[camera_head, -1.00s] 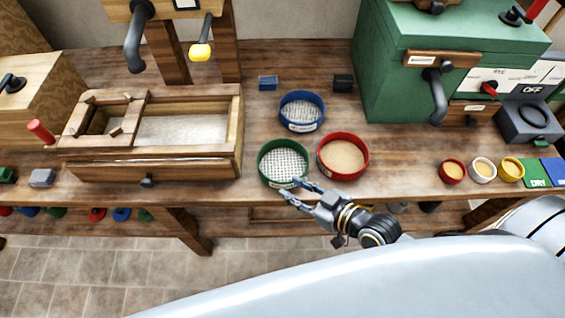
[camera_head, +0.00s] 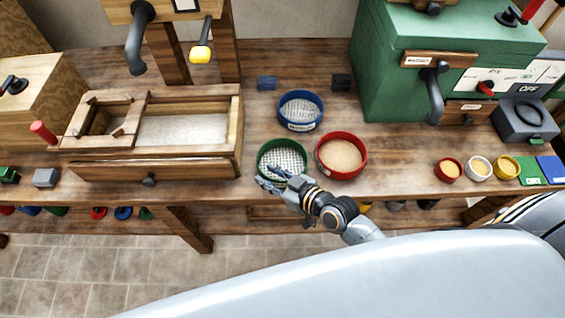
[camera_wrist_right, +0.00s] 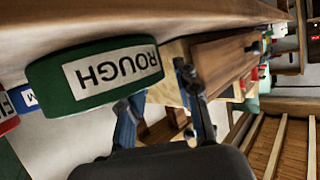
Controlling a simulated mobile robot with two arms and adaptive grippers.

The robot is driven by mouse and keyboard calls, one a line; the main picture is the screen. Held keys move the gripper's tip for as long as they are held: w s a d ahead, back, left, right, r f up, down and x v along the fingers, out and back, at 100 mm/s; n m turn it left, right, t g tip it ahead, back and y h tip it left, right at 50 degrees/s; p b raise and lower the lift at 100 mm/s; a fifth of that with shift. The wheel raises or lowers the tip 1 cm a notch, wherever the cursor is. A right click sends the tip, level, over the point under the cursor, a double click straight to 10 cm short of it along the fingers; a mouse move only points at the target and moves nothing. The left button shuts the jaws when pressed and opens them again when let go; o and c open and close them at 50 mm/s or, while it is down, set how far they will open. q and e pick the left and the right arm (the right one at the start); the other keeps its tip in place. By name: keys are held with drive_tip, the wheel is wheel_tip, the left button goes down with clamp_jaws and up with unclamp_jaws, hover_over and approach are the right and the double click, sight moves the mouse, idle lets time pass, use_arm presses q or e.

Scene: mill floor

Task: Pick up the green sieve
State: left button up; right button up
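The green sieve (camera_head: 283,150), round with a pale mesh, sits on the wooden bench near its front edge. In the right wrist view the sieve (camera_wrist_right: 45,88) shows its side with a white label reading "ROUGH". My right gripper (camera_head: 268,179) is at the sieve's front left rim, its fingers spread. In the wrist view the gripper (camera_wrist_right: 158,100) shows two fingers apart, close to the sieve's right end, with nothing held. Whether a finger touches the rim I cannot tell. My left gripper is not in view.
A red sieve (camera_head: 341,135) stands close right of the green one, and a blue sieve (camera_head: 301,92) behind. A wooden box (camera_head: 150,172) with a drawer lies to the left. A green machine (camera_head: 400,70) stands at the back right. Small bowls (camera_head: 478,157) stand farther right.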

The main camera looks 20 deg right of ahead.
clamp_jaws()
